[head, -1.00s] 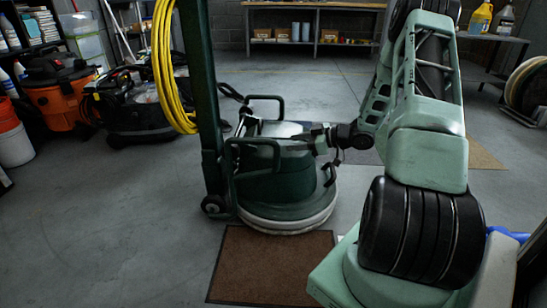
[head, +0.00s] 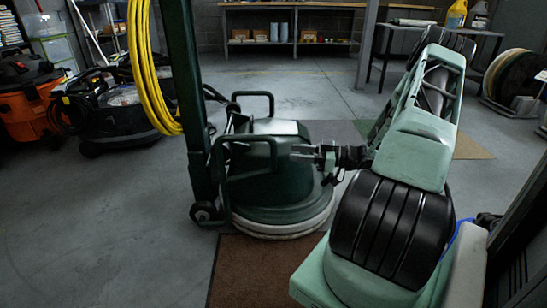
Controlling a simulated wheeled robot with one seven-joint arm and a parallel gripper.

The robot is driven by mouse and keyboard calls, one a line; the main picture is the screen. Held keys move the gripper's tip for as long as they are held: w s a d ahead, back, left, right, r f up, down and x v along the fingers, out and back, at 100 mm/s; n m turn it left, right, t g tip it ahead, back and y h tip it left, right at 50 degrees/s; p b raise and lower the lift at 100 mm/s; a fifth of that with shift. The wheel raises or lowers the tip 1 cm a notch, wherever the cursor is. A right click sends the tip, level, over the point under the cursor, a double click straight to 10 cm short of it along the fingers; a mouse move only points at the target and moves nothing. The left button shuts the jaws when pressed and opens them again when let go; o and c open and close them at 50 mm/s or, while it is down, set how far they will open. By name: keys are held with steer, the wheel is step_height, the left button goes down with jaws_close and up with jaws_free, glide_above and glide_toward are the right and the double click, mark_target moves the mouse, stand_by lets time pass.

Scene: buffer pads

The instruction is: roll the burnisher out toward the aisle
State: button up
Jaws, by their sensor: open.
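The burnisher (head: 272,190) stands upright at the centre in the head view, a dark green machine with a round base and pale pad rim. Its tall dark column (head: 184,90) rises on the left, with a yellow cord (head: 150,75) coiled on it and a small wheel at its foot. Tube handles loop around the housing. My gripper (head: 308,153) reaches in from the right at the housing's right side, beside the handles. It is open. Its fingertips are small and partly lost against the machine, so I cannot tell whether they touch it.
A brown mat (head: 255,275) lies in front of the burnisher's base. An orange vacuum (head: 28,100) and a black machine (head: 115,115) stand left. A grey post (head: 366,45), a side table and a hose reel (head: 515,75) are right. A dark cabinet edges the near right. Floor behind is clear.

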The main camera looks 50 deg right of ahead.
mark_target(274, 148)
steer(key=b+x, duration=0.3)
steer(key=x, duration=0.5)
steer(key=shift+w+a, duration=0.1)
jaws_close()
